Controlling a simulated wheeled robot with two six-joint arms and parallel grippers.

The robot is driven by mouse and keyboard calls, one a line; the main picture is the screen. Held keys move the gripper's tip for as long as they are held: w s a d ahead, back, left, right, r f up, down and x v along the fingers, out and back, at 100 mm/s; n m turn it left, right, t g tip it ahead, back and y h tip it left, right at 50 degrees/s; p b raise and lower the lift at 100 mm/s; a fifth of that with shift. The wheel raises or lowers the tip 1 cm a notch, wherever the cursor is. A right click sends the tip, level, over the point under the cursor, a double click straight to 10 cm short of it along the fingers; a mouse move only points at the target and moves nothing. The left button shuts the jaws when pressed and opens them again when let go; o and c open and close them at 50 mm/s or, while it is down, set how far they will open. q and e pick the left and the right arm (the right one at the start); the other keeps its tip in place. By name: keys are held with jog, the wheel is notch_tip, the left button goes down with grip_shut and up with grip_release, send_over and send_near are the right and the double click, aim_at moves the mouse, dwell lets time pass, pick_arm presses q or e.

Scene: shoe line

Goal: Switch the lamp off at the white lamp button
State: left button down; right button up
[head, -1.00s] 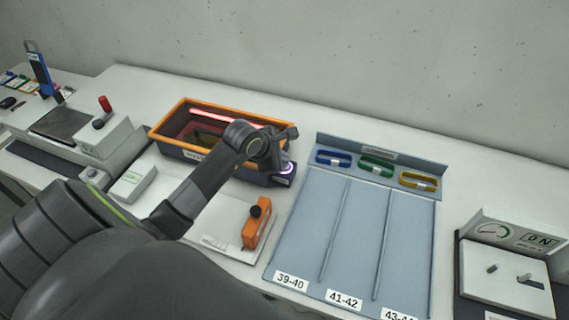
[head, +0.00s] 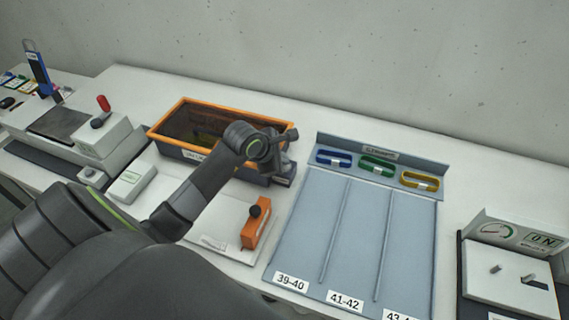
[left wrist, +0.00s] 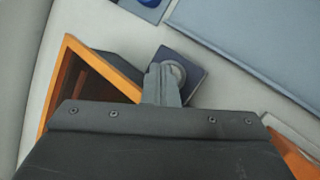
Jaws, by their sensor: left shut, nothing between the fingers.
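The white lamp button (left wrist: 178,69) shows as a pale round disc on a small dark housing (left wrist: 193,60) in the left wrist view. In the head view the housing (head: 284,181) stands at the right end of the orange-rimmed lamp box (head: 222,109), and the button is hidden there behind my gripper. My left gripper (left wrist: 164,76) is shut and empty, its fingertips at the button and covering part of it; whether they touch cannot be told. In the head view my left gripper (head: 284,165) points down onto the housing. The lamp box is dark inside. My right gripper is not in view.
The grey-blue size rack (head: 312,225) stands close to the right of the housing. A machine with a gauge (head: 506,275) is at the far right. The white table behind is clear.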

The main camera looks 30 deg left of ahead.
pick_arm(q)
jog(key=shift+r, duration=0.35)
notch_tip(320, 180, up, 6)
jog(key=p, duration=0.4)
dwell(0.8)
